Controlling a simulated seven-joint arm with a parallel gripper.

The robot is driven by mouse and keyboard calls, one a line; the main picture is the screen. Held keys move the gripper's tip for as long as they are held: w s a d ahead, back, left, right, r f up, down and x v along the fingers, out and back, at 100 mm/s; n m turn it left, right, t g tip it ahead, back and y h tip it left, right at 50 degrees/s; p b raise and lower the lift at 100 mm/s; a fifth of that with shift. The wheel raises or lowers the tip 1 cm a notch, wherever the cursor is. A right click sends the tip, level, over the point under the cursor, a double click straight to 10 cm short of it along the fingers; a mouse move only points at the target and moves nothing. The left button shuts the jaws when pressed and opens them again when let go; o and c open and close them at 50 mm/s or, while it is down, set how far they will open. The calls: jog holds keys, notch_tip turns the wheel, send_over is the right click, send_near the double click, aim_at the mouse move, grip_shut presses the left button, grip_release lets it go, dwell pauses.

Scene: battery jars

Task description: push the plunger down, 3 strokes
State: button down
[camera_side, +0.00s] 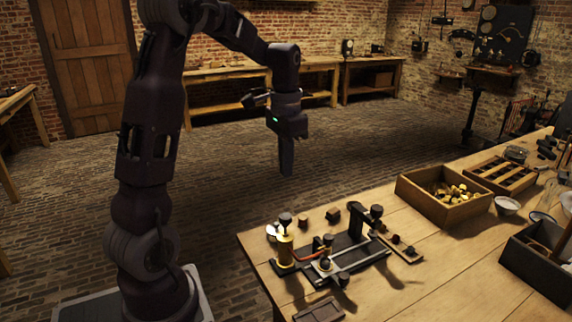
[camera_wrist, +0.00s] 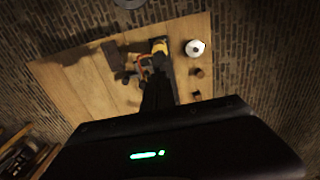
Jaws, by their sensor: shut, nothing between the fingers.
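The brass also shows in the wrist view (camera_wrist: 159,49), partly dark. My gripper (camera_side: 287,172) is shut and empty, pointing down in the air, higher than the plunger in the side view and apart from it. In the wrist view my gripper's dark fingers (camera_wrist: 158,95) cover part of the apparatus.
A wooden box of brass pieces (camera_side: 445,195) and a slotted tray (camera_side: 502,176) stand farther back on the bench (camera_side: 420,285). Small dark blocks (camera_side: 333,214) lie behind the base. A white round piece (camera_wrist: 195,48) sits beside the brass. The air around my gripper is clear.

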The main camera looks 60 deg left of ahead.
aim_at(284, 216)
notch_tip(284, 216, down, 12)
jog(key=shift+s+r, duration=0.15)
dwell(0.8)
jog(key=shift+s+f, duration=0.1)
jog(key=shift+f, duration=1.2)
